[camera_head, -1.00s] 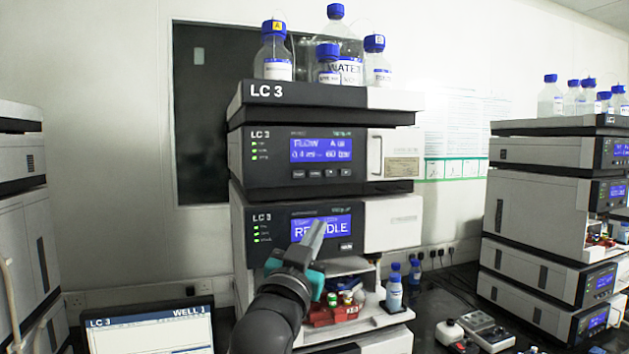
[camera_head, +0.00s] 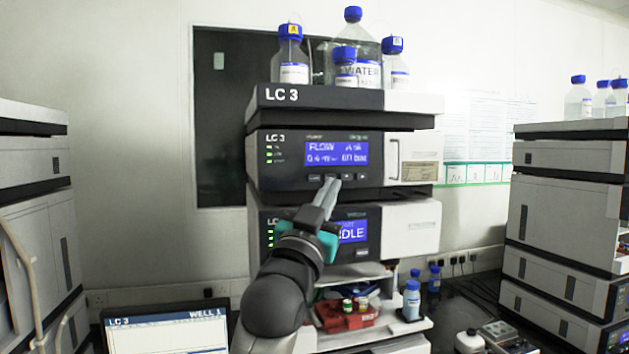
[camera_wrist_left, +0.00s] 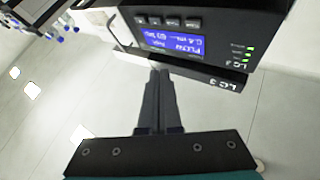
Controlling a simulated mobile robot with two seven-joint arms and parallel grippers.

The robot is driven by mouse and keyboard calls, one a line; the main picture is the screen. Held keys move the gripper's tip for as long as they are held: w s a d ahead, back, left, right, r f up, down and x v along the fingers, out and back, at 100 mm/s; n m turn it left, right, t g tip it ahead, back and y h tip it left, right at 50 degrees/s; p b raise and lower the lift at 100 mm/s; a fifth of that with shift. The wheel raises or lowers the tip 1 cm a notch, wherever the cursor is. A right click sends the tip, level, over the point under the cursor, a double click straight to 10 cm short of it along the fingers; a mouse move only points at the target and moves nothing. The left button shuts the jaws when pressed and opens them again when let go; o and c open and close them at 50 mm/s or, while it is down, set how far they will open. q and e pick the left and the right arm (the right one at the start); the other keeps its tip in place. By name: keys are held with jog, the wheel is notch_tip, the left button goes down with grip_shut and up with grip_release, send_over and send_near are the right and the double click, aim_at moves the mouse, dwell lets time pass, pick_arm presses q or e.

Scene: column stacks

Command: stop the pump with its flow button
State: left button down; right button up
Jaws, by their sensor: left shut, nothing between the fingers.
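The pump (camera_head: 280,183) is the upper dark-fronted module of the LC 3 stack, with a lit blue display (camera_head: 337,153) reading FLOW. Below the display is a row of small dark buttons (camera_head: 347,177); their labels are too small to read. The buttons also show in the left wrist view (camera_wrist_left: 173,22), where the pump appears upside down. My left gripper (camera_head: 332,183) is shut and empty. Its tips overlap the second button from the left in the head view. Whether they touch the panel, I cannot tell. My right gripper is not in view.
Below the pump is another module with a partly hidden display (camera_head: 353,231). Blue-capped bottles (camera_head: 293,55) stand on top of the stack. A red rack (camera_head: 345,318) with vials sits below. A monitor (camera_head: 165,335) is at lower left. Other stacks stand at both sides.

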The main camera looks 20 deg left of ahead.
pick_arm(q)
send_near(322, 171)
notch_tip(322, 171, up, 2)
jog(key=w+d, duration=0.2)
jog(key=shift+w+a+r, duration=0.2)
jog(key=shift+w+a, duration=0.2)
jog(key=shift+w, duration=0.25)
dwell(1.4)
jog(key=shift+w+a, duration=0.2)
jog(key=shift+w, duration=0.15)
jog(key=shift+w+a+p, duration=0.25)
jog(key=shift+w+p, duration=0.05)
jog(key=shift+w, duration=0.05)
dwell(0.6)
jog(key=shift+s+d, duration=0.1)
dwell(0.3)
jog(key=shift+s+d, duration=0.35)
jog(key=shift+s, duration=0.25)
